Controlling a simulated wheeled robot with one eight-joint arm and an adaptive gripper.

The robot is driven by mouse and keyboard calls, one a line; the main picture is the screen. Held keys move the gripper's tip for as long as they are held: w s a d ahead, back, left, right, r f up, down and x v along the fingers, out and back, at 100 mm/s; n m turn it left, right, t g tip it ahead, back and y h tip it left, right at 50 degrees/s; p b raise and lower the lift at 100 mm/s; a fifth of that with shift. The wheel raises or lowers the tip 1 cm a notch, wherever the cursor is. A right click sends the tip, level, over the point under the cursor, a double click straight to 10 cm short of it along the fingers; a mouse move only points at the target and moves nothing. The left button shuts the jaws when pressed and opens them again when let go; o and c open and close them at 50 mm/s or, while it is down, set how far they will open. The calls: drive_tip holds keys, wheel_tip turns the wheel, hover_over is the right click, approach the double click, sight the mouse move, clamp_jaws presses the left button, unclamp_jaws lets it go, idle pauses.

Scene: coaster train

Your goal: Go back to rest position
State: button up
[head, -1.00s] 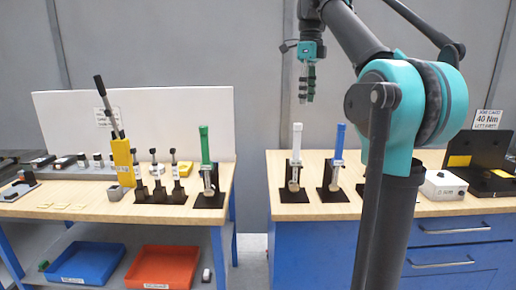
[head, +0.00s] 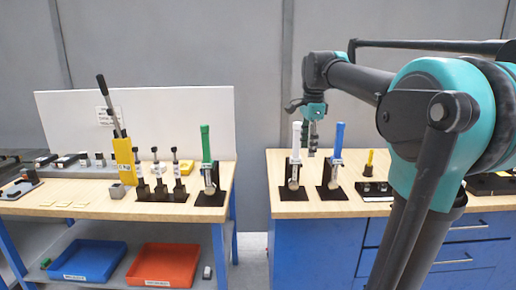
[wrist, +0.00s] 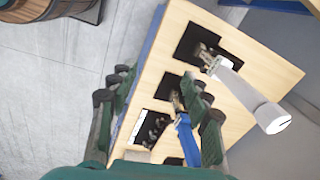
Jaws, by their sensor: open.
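My gripper (head: 311,138) hangs pointing down above the right workbench (head: 290,209), behind and between the white-handled tool and the blue-handled tool in the head view. The white-handled tool (head: 296,142) and the blue-handled tool (head: 339,141) stand upright in black holders on the bench. In the wrist view the white handle (wrist: 248,95) lies to the right and the blue handle (wrist: 186,139) shows close to the right finger. I cannot tell the gap there.
A green-handled tool (head: 205,145) stands on the left workbench (head: 100,208), near a yellow holder (head: 124,160). A blue bin (head: 88,261) and a red bin (head: 162,264) sit on its lower shelf. A yellow-handled item (head: 370,162) stands on the right bench. A gap separates the benches.

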drive_tip(key=s+d+f+n+t, duration=0.1)
drive_tip(key=s+f+n, duration=0.4)
drive_tip(key=f, duration=0.6)
drive_tip(key=s+f+n+t, duration=0.1)
drive_tip(key=s+f+n, duration=0.4)
drive_tip(key=s+f, duration=0.4)
drive_tip(key=s+d+f+n, duration=0.1)
drive_tip(key=s+f+n, duration=0.5)
drive_tip(key=f, duration=0.7)
drive_tip(key=shift+s+d+f+t, duration=0.3)
drive_tip(key=shift+s+f+t, duration=0.1)
drive_tip(key=shift+s, duration=0.55)
drive_tip(key=shift+r, duration=0.1)
